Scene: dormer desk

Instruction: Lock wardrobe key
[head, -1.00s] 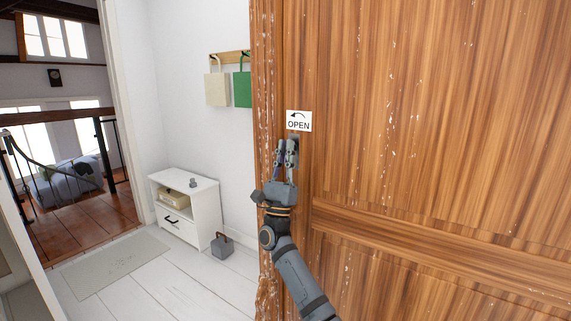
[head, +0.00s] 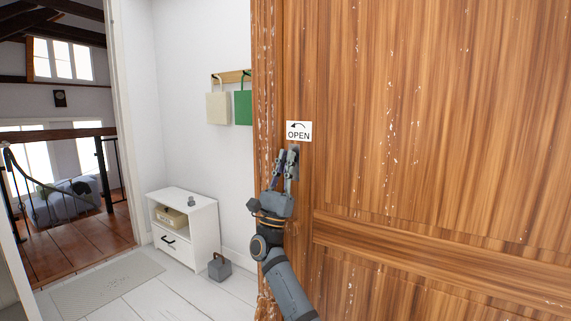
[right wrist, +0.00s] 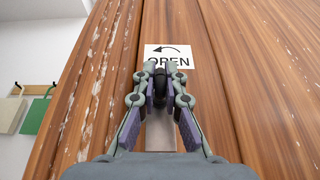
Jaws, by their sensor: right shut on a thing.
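The brown wooden wardrobe door (head: 430,120) fills the right of the head view. A white sign reading OPEN with a curved arrow (head: 299,131) is on it. A grey metal lock plate (head: 295,160) sits just below the sign and shows in the right wrist view (right wrist: 161,135). My right gripper (head: 286,153) is at this plate, its fingers pointing up toward the sign. In the right wrist view its fingertips (right wrist: 166,76) are close together on a small dark piece (right wrist: 156,90), apparently the key, mostly hidden between them. My left gripper is out of view.
A white cabinet (head: 205,230) with a box on its shelf stands to the left. A grey weight-like block (head: 219,267) is on the floor beside it. Cream and green bags (head: 243,107) hang on a wall rack. A mat (head: 105,285) lies by the doorway.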

